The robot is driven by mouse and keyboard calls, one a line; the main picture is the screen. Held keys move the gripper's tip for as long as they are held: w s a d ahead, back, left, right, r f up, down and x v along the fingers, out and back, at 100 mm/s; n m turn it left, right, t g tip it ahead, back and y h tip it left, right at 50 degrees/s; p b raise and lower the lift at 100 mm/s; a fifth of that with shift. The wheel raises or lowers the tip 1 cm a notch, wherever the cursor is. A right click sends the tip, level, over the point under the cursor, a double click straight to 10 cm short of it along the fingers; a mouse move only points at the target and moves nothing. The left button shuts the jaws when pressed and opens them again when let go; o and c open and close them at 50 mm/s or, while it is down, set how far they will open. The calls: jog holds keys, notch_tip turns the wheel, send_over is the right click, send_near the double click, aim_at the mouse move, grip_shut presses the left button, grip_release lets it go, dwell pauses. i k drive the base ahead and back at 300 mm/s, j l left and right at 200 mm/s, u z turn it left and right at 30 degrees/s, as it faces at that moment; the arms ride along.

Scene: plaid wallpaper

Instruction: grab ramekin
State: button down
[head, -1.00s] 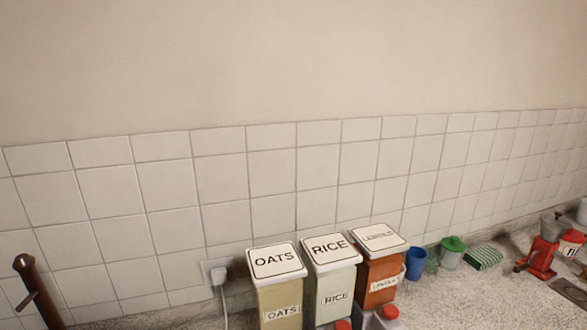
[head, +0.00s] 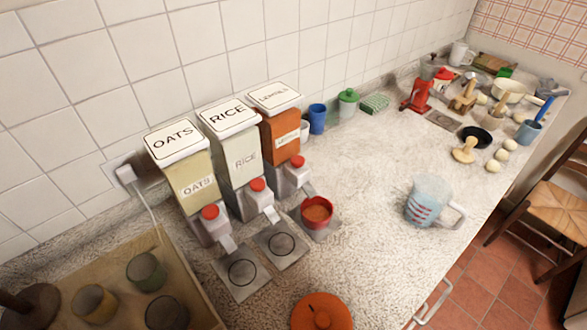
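A small round red dish (head: 317,218), which looks like the ramekin, stands on the counter below the spout of the lentils dispenser (head: 281,140). It is upright and holds something orange-brown, perhaps lentils. My gripper is not in the head view, so I cannot see whether it is open or shut.
The oats (head: 187,185) and rice (head: 241,165) dispensers stand left of the lentils one, with bare plates before them. An orange lid (head: 321,313) is at the front, a measuring jug (head: 428,200) at right. A tray (head: 67,265) holds several cups. The counter's middle is clear.

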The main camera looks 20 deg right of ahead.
aim_at(317, 212)
jog(key=k+l+u, duration=0.15)
jog(key=u, duration=0.2)
jog(key=k+u, duration=0.35)
jog(key=k+l+u, duration=0.1)
jog(key=u, duration=0.25)
jog(key=k+j, duration=0.05)
jog(key=k, duration=0.05)
